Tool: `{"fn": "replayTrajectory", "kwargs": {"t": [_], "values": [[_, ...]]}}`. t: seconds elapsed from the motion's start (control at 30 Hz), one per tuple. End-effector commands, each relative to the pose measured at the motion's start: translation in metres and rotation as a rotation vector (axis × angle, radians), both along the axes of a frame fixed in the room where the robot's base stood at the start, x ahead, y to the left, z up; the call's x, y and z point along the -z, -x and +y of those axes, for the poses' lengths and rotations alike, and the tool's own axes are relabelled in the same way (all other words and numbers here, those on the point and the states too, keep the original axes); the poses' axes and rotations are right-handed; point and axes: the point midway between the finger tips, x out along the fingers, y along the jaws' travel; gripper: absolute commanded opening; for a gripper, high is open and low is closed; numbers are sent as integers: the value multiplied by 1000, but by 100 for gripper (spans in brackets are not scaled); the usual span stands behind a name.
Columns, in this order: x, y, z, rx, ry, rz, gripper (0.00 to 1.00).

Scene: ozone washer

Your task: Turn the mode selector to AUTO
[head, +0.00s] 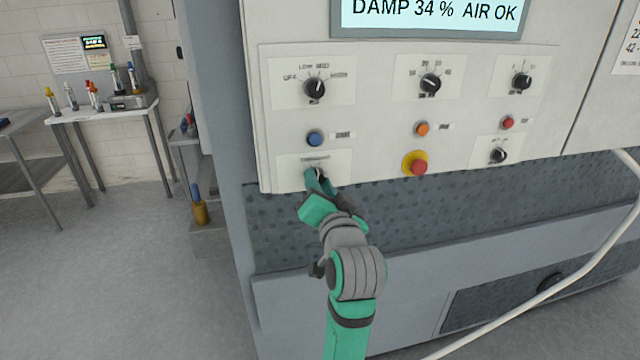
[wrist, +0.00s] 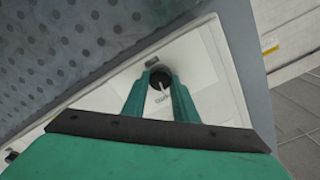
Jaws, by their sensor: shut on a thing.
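In the head view, my gripper (head: 318,176) is at the lower-left plate (head: 340,163) of the control panel, below the blue button. The wrist view shows my gripper (wrist: 160,84) with its two green fingers on either side of a round black knob (wrist: 159,75), shut on it. A pale pointer line on the knob slants in that view, and small lettering (wrist: 162,98) beside it is too blurred to read. In the head view my gripper hides most of this knob. I cannot read whether its plate names it as the mode selector.
Above are a blue button (head: 315,138) and a black dial (head: 314,88) marked OFF, LOW, MED. A red emergency button (head: 415,165) on yellow stands to the right. Another small knob (head: 498,155) is farther right. A pale hose (head: 560,288) crosses the lower right.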

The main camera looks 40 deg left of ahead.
Motion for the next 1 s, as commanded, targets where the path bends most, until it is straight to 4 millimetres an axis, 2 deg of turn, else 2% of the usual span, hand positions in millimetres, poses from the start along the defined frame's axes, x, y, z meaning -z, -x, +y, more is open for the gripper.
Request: {"fn": "replayTrajectory", "kwargs": {"t": [0.3, 0.87, 0.9, 0.93, 1.0], "values": [[-2, -1, -1, 3, -89, 99, 4], [-1, -2, -3, 4, -107, 122, 4], [-1, -2, -3, 4, -107, 122, 36], [-1, -2, -3, 4, -107, 122, 43], [-1, -2, -3, 4, -107, 122, 45]]}}
